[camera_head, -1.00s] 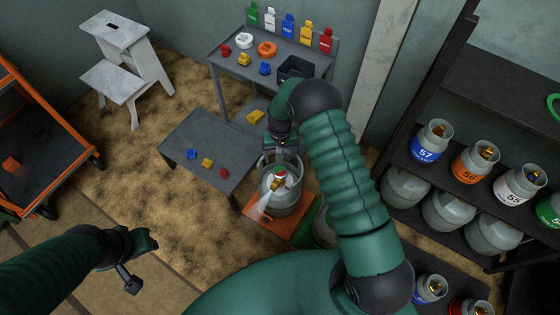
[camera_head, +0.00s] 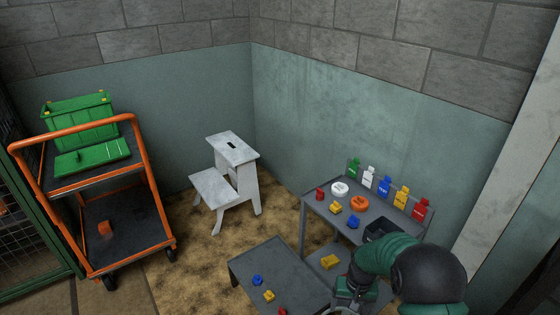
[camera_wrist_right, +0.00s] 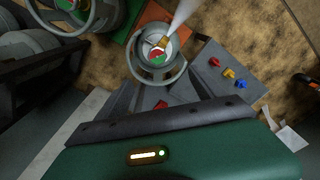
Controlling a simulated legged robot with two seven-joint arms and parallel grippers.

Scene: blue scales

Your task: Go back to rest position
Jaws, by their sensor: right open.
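My right gripper (camera_head: 342,308) shows at the bottom edge of the head view, beside the low grey table; its fingers are mostly cut off. It is open, and I see nothing held in it. A grey gas cylinder (camera_wrist_right: 173,76) shows in the right wrist view, apart from the gripper, on an orange plate (camera_wrist_right: 151,14). A pale jet comes from its top. My left gripper is out of view.
The low table (camera_head: 262,262) carries small blue, yellow and red parts. A white step stool (camera_head: 232,150) and an orange cart (camera_head: 150,190) stand left. Open floor lies between.

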